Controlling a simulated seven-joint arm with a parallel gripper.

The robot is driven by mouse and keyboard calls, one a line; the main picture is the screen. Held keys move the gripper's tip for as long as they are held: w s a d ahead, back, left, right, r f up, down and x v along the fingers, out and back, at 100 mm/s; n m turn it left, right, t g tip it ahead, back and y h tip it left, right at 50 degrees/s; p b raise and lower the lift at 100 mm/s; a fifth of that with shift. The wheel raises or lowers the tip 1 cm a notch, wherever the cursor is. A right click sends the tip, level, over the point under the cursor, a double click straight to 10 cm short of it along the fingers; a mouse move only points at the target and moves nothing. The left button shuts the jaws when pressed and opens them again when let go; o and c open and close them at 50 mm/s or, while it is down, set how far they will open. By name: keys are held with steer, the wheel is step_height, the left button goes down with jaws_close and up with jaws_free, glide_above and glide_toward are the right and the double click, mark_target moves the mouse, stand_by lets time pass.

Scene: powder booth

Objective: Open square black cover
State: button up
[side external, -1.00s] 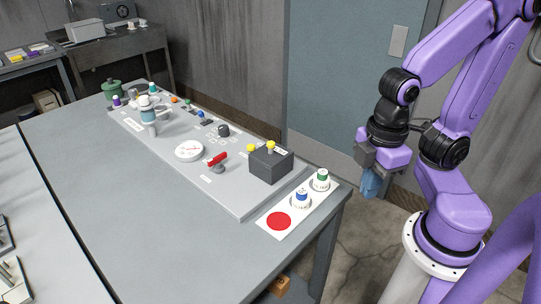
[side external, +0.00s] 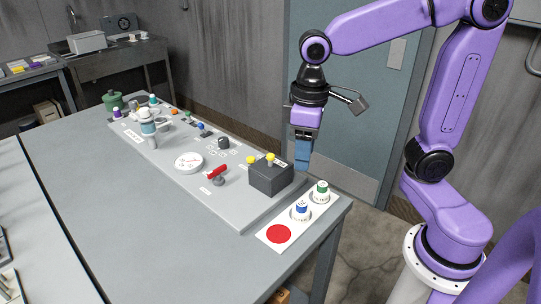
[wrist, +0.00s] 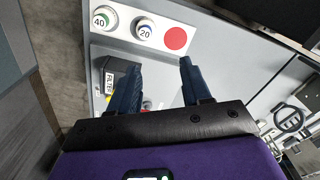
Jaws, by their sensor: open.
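The square black cover (side external: 271,181) is a dark box at the near right end of the grey panel. It looks closed, and no opening shows in it. In the wrist view the black cover (wrist: 119,77) is left of the fingers and partly hidden by the left one; a white label reading like "FILTER" shows beside it. My gripper (side external: 302,162) points down, above and to the right of the cover, apart from it. In the wrist view its two blue fingers (wrist: 158,68) are spread with nothing between them.
Two yellow knobs (side external: 251,160) show by the cover. A red lever (side external: 217,172), a round white gauge (side external: 189,162) and a blue-topped fixture (side external: 148,125) stand on the panel (side external: 225,205). Blue (side external: 301,209) and green (side external: 321,190) knobs stand near a red disc (side external: 279,234). The table's left side is clear.

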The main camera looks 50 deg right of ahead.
steer(key=w+d+r+m, duration=0.2)
steer(key=w+r+m, duration=0.25)
steer(key=w, duration=0.45)
steer(key=r+m, duration=0.1)
steer(key=m, duration=0.3)
glide_above(270, 155)
step_height(270, 155, down, 17)
steer(key=shift+r, duration=0.1)
steer(key=shift+c, duration=0.3)
jaws_close()
